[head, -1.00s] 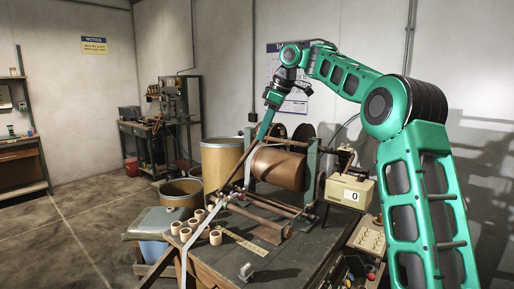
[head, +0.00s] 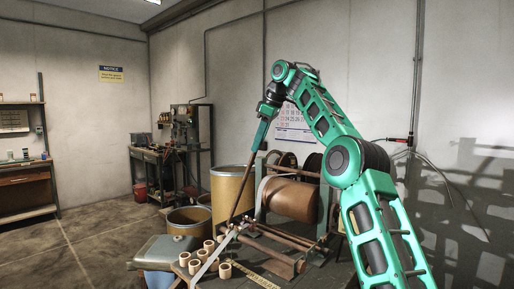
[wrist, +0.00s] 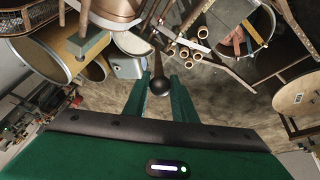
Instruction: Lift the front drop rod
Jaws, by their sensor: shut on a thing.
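My gripper (head: 262,135) points down from the arm in front of the calendar, left of the large brown roll (head: 291,199). In the wrist view, the green fingers (wrist: 160,92) are shut around the dark round knob (wrist: 159,86) of a rod. The dark rod (head: 242,186) slants down and left from the fingers to the front of the winding stand, passing before the tan drum. Its lower end merges with the frame there. Brown horizontal rods (head: 285,236) lie across the stand below the roll. I cannot tell whether the held rod joins them.
Several pale cores (head: 196,266) stand on the bench left of the stand. A pale strip (head: 207,266) runs past them towards the bench front. A tall tan drum (head: 226,192) and a lower drum (head: 188,220) stand behind. The floor at the left is clear.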

